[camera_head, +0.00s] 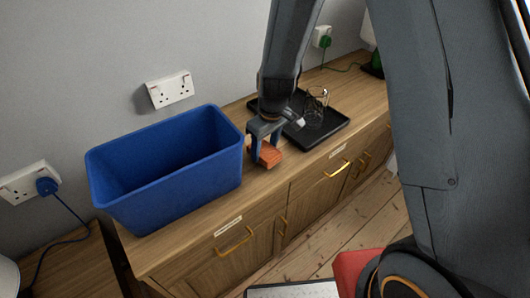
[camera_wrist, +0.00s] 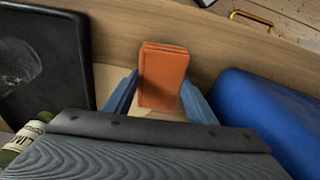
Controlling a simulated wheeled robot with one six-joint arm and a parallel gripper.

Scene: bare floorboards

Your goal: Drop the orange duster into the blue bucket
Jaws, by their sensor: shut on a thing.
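The orange duster (camera_head: 269,155) is a small block between the fingers of my gripper (camera_head: 264,150), just right of the bucket in the head view. My gripper is shut on it. In the wrist view the duster (camera_wrist: 162,75) sits between the two blue-grey fingertips (camera_wrist: 160,95). The blue bucket (camera_head: 180,195) is a rectangular open bin standing on the wooden cabinet, and its visible inside looks empty. Its blue side (camera_wrist: 262,112) shows at the right of the wrist view. I cannot tell whether the duster touches the cabinet top.
A black tray (camera_head: 330,131) with a clear glass (camera_head: 316,104) on it lies right of my gripper on the cabinet top (camera_head: 262,186). The wall with white sockets (camera_head: 171,90) runs behind. A green-labelled item (camera_wrist: 22,140) shows in the wrist view's lower left.

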